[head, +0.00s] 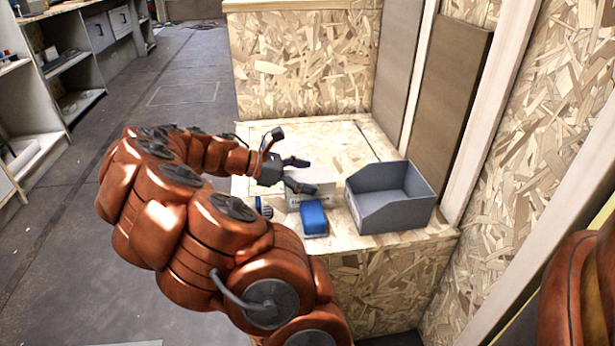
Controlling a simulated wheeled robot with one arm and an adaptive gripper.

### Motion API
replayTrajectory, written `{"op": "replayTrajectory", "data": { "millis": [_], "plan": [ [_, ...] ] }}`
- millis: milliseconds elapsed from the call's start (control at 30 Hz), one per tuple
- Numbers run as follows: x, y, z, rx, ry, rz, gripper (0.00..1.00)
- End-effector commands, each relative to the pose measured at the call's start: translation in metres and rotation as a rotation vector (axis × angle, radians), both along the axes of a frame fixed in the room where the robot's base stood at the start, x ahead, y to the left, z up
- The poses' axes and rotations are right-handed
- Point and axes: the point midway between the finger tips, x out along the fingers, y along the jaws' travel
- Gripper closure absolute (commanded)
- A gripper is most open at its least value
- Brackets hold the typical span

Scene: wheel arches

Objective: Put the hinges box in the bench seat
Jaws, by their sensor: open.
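A pale box with dark printing (318,187), likely the hinges box, stands on the chipboard top beside the grey bin. The print is too small to read fully. My gripper (301,175) is open at the box's left side, its two dark fingers apart. The lower finger overlaps the box in view; I cannot tell whether it touches. A low chipboard box (340,140) with a seam across its top carries these things. A taller chipboard block (300,65) stands behind it. I cannot tell which of the two is the bench seat; no opening shows.
A grey open bin (391,205) stands right of the pale box. Wall panels and posts close off the right. Grey floor (190,95) is clear at left.

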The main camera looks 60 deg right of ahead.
Motion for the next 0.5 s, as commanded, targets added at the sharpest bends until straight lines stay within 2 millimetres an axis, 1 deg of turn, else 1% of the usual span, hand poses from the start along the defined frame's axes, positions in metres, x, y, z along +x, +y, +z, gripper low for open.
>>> {"op": "replayTrajectory", "data": {
  "millis": [133,233,367,500],
  "plan": [
    [0.000,0.000,0.001,-0.001,-0.001,0.000,0.08],
    [0.007,0.005,0.007,0.000,0.000,0.002,0.08],
    [0.023,0.017,0.016,0.003,0.001,0.006,0.08],
    [0.044,0.033,0.027,0.003,-0.001,0.007,0.08]
  ]
}}
